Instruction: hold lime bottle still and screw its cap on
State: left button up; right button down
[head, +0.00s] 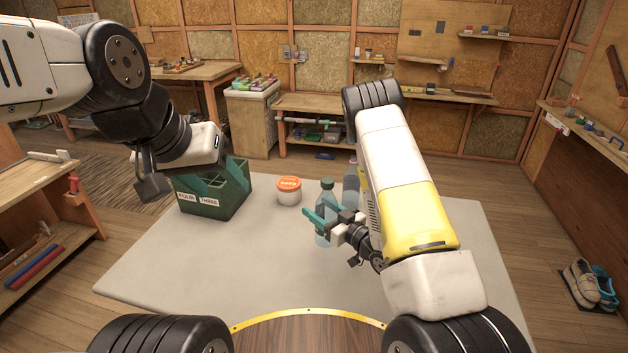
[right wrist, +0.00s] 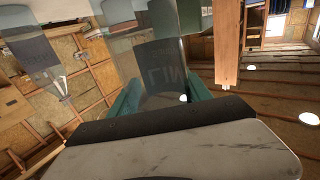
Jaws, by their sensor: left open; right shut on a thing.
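The lime bottle (head: 326,240) is a clear upright bottle with a dark green top, standing on the grey table. My right gripper (head: 322,220) is shut around its body with teal fingers. In the right wrist view the bottle (right wrist: 165,70) stands between the fingers, with part of its "LIM" lettering readable. I cannot tell whether the green top is a separate cap. My left gripper (head: 214,178) is open in front of or above the green crate, well left of the bottle; its teal fingers blend with the crate, and I see nothing in it.
The green crate (head: 210,209), labelled "FOUR" and "THREE", stands at the table's left. A white tub with an orange lid (head: 288,189) stands between crate and bottle. A second bottle (head: 350,182) is close behind, partly hidden by my right arm. The table's front left (head: 190,265) is clear.

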jog(key=shift+d, duration=0.1)
jog(key=w+d+m+t+h, duration=0.2)
jog(key=d+m+h, duration=0.1)
jog(key=d, duration=1)
jog(key=w+d+f+m+t+h, duration=0.1)
jog(key=d+h, duration=0.5)
jog(key=d, duration=0.7)
jog(key=shift+w+m+t, duration=0.5)
jog(key=shift+w+m, duration=0.7)
jog(key=shift+w, duration=0.05)
jog(key=shift+f, duration=0.1)
jog(key=w+d, duration=0.3)
jog(key=w, duration=0.4)
jog(key=w+d+f, duration=0.1)
jog(key=w+d, duration=0.2)
jog(key=w, duration=0.3)
jog(key=shift+w+f, duration=0.2)
jog(key=shift+w, duration=0.15)
jog(key=shift+w+d, duration=0.1)
jog(key=shift+d, duration=0.05)
jog(key=shift+w+d+f, duration=0.1)
jog(key=shift+w+f, duration=0.05)
jog(key=shift+f, duration=0.75)
jog(key=shift+w+d+f, duration=0.1)
jog(key=shift+w+f, duration=0.05)
jog(key=shift+f, duration=0.75)
jog(key=shift+f, duration=0.1)
